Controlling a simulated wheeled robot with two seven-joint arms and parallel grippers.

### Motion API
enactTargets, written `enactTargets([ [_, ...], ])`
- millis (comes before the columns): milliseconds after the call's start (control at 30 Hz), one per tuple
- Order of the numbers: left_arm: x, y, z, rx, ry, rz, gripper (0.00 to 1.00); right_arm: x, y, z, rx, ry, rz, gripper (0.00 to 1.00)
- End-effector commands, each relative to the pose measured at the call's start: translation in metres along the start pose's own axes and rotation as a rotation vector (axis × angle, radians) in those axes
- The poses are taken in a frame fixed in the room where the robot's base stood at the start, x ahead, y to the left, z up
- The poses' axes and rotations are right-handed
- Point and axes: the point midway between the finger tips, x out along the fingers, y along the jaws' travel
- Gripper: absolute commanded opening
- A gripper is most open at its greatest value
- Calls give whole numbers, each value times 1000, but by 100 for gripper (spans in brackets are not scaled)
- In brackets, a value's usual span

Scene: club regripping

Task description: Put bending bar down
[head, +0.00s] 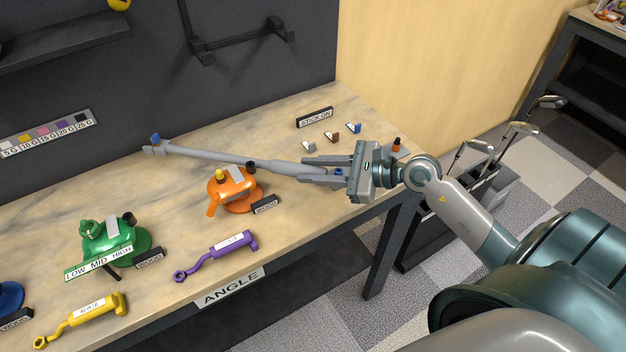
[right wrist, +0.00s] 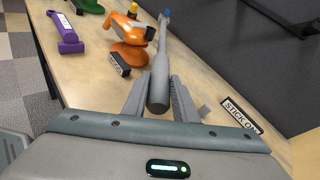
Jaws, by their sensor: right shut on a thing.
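The bending bar (head: 225,157) is a long grey bar with a blue tip at its far left end. My right gripper (head: 312,170) comes in from the right and is shut on the bar's thick handle end. The bar reaches left over the back part of the workbench (head: 300,215), behind the orange tool. I cannot tell whether it touches the bench top. In the right wrist view the bar (right wrist: 159,75) runs away from me between the two fingers (right wrist: 158,100). My left gripper is not in view.
Small clips lie by the STICK ON sign (head: 314,117).

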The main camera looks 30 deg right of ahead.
Motion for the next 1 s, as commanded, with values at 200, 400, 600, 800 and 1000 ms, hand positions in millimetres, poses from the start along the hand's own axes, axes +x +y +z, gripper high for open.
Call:
enactTargets([
  [200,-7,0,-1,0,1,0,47,6,6,-18,5,-1,-2,0],
  [400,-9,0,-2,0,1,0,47,11,10,-34,2,-2,-2,0],
  [600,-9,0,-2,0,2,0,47,11,10,-35,0,-1,-1,0],
  [800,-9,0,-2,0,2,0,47,11,11,-36,1,2,1,44],
  [1000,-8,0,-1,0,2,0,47,10,11,-36,1,1,1,44],
])
